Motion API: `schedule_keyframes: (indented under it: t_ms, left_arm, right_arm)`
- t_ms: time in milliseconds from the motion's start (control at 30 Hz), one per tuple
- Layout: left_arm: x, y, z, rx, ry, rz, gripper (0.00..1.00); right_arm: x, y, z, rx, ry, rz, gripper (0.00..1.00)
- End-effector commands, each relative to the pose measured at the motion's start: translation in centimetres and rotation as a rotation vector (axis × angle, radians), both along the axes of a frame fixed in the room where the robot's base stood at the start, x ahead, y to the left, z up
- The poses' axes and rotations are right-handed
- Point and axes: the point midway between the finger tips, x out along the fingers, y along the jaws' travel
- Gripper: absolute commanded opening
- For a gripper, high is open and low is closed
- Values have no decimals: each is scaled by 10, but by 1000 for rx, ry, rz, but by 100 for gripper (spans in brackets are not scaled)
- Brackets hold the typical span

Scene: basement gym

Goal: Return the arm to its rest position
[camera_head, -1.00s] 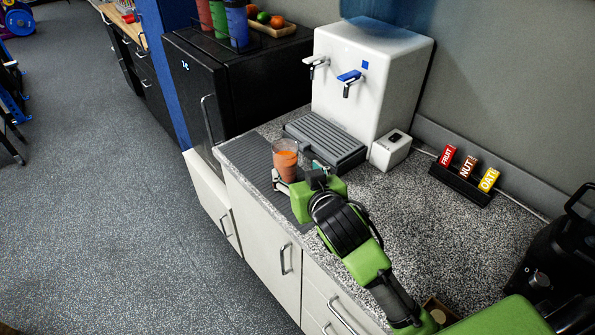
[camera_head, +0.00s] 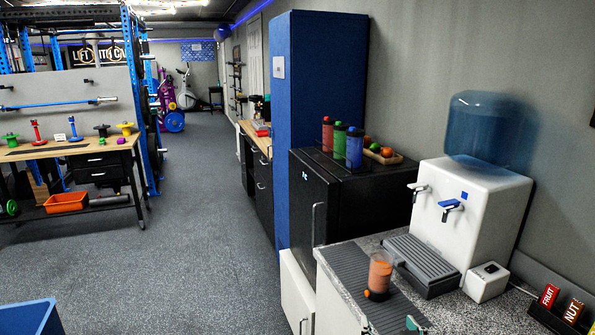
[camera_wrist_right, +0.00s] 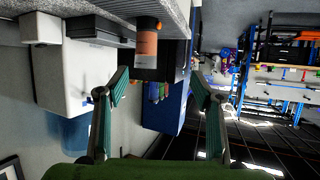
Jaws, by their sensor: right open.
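A clear cup with orange contents (camera_head: 380,272) stands upright on the dark ribbed mat (camera_head: 349,263) at the counter's edge in the head view. The cup also shows in the right wrist view (camera_wrist_right: 147,45), where the scene is upside down. My right gripper (camera_wrist_right: 160,78) is open, its two teal fingers spread with nothing held between them. The cup appears beyond the fingertips, apart from them. In the head view only a small teal bit of this gripper shows at the bottom edge; the rest of the arm is cut off. My left gripper is not in view.
A white water dispenser (camera_head: 470,210) with a grey drip tray (camera_head: 420,262) stands behind the cup. A small white box (camera_head: 486,281) and a bar rack (camera_head: 548,312) are at right. A black fridge (camera_head: 330,200) carries bottles. Open floor (camera_head: 190,245) lies left.

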Motion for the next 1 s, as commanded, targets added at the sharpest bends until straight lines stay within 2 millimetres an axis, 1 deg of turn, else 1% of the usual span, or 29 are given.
schedule_keyframes:
  t_ms: [33,200,367,467,567,667,767,800,967,1000]
  left_arm:
    - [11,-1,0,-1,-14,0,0]
    - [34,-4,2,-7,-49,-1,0]
    - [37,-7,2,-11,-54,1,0]
    - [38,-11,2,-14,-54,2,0]
    - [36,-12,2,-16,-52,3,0]
    - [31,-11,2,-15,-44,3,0]
    - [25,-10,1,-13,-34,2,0]
    - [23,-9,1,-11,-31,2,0]
    - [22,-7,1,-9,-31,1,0]
    - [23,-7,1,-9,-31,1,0]
  right_arm:
    - [-3,-1,-3,-1,10,-1,61]
    - [-23,-3,-27,-10,84,2,61]
    - [-47,-5,-52,-21,167,7,61]
    - [-68,-7,-72,-29,238,15,61]
    - [-94,-8,-92,-38,316,25,61]
    - [-124,-9,-113,-48,405,40,61]
    - [-158,-11,-133,-57,501,62,61]
    - [-172,-11,-141,-62,540,71,61]
    - [-230,-11,-164,-73,690,115,61]
    - [-244,-11,-169,-76,726,128,61]
